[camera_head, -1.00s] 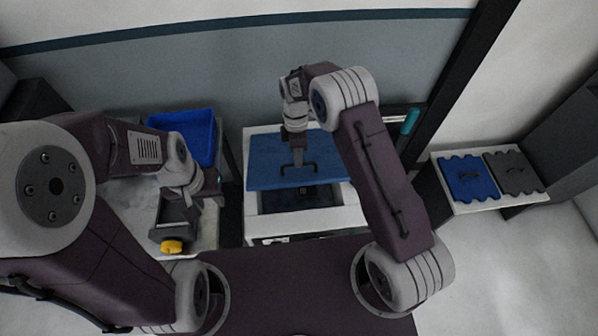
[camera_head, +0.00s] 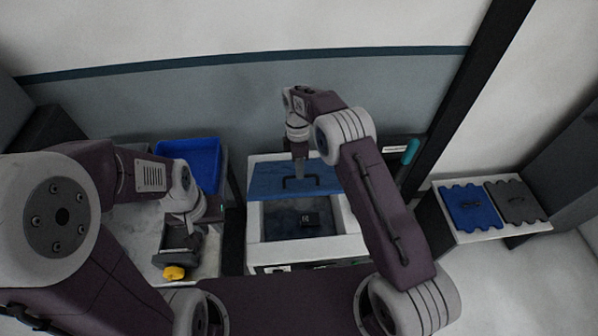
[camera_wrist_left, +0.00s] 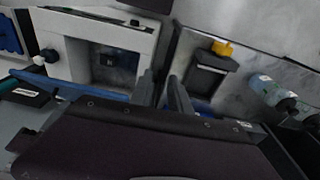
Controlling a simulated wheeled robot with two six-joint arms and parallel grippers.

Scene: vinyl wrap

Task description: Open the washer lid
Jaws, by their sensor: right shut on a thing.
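The washer (camera_head: 350,245) is a white box in the middle of the head view. Its blue lid (camera_head: 265,180) is tilted up at the back, and the front of the opening is uncovered. A small black object (camera_head: 309,218) shows inside. My right gripper (camera_head: 300,178) is shut on the lid's dark handle (camera_head: 314,181). My left gripper (camera_wrist_left: 164,92) is open and empty, apart from the washer on its left side. The washer (camera_wrist_left: 75,50) and the edge of the lid (camera_wrist_left: 85,90) also show in the left wrist view.
A dark container (camera_head: 180,240) with a yellow part (camera_head: 174,272) stands on the left table near my left gripper. A blue bin (camera_head: 190,160) is behind it. Blue and grey panels (camera_head: 470,208) lie on a right-hand stand. Bottles (camera_wrist_left: 272,90) show in the left wrist view.

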